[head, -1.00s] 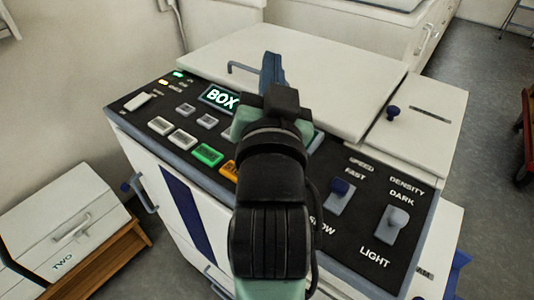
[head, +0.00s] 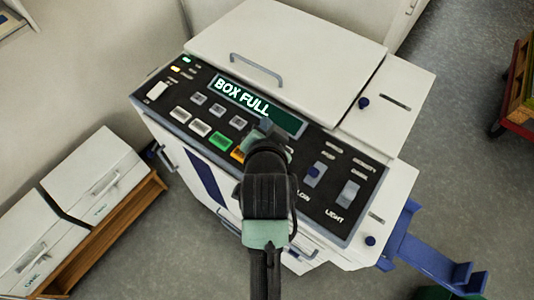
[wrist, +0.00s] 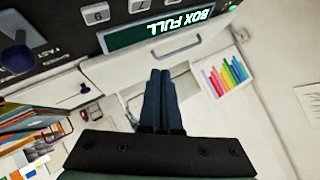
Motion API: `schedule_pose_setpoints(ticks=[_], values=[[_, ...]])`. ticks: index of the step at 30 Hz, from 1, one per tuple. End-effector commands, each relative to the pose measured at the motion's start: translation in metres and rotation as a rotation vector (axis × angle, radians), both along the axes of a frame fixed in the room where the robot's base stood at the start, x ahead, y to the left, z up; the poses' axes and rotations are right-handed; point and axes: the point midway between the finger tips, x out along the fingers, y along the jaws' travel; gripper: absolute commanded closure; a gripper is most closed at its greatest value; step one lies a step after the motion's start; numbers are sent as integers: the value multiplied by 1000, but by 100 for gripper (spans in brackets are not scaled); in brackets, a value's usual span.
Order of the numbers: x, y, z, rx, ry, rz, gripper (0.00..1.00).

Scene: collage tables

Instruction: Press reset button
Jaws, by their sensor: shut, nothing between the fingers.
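The white machine's black control panel (head: 190,95) carries several grey buttons (head: 200,127), a green button (head: 220,140) and an orange button (head: 238,154) partly hidden by my arm. No label reading "reset" is legible, so I cannot tell which button it is. The display (head: 255,103) reads BOX FULL. My gripper (head: 266,124) is over the panel, just below the display in the head view, and is largely hidden behind my wrist. In the wrist view my gripper (wrist: 161,73) has its dark fingers together and empty. Contact with the panel cannot be told.
The white lid (head: 290,45) with a grey handle (head: 257,70) lies behind the panel. Sliders (head: 347,194) are at the panel's right. White boxes (head: 95,178) stand on a wooden shelf at left. A blue tray (head: 425,255) juts out at right.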

Motion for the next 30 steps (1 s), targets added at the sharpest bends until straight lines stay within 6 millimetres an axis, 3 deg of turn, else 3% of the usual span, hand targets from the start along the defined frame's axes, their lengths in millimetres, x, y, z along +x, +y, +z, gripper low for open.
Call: schedule_pose_setpoints(ticks=[1,12,30], values=[[-7,0,9,14,38,-8,100],[-41,2,-7,85,208,-63,100],[-45,2,-15,92,224,-70,100]])
